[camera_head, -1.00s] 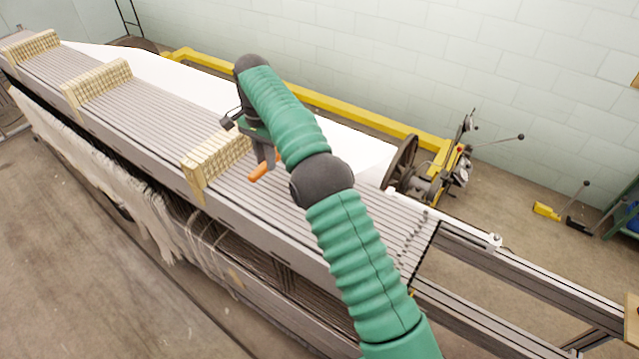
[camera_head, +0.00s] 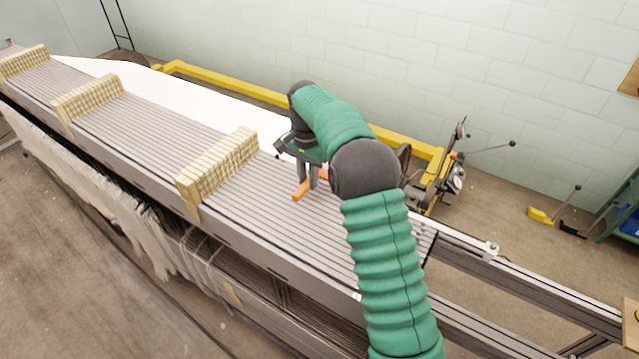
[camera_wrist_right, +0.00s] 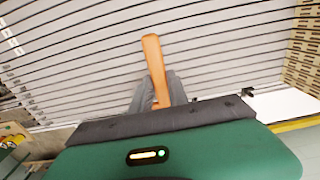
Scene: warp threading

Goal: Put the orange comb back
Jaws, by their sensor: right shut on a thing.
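The orange comb (camera_head: 303,190) is between the fingers of my right gripper (camera_head: 310,182), over the grey slatted bed (camera_head: 290,235) of the long machine. In the right wrist view the comb (camera_wrist_right: 155,65) sticks out beyond the shut fingers (camera_wrist_right: 158,95) toward the slats. Its end looks close to the slats; whether it touches them I cannot tell. My left gripper is in neither view.
A pale yellow gridded block (camera_head: 217,170) stands across the bed just left of my right gripper, with two similar blocks (camera_head: 88,98) farther left. A yellow rail (camera_head: 225,85) runs behind. Levers and a wheel (camera_head: 450,170) stand at the right. Bare slats lie in front of the gripper.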

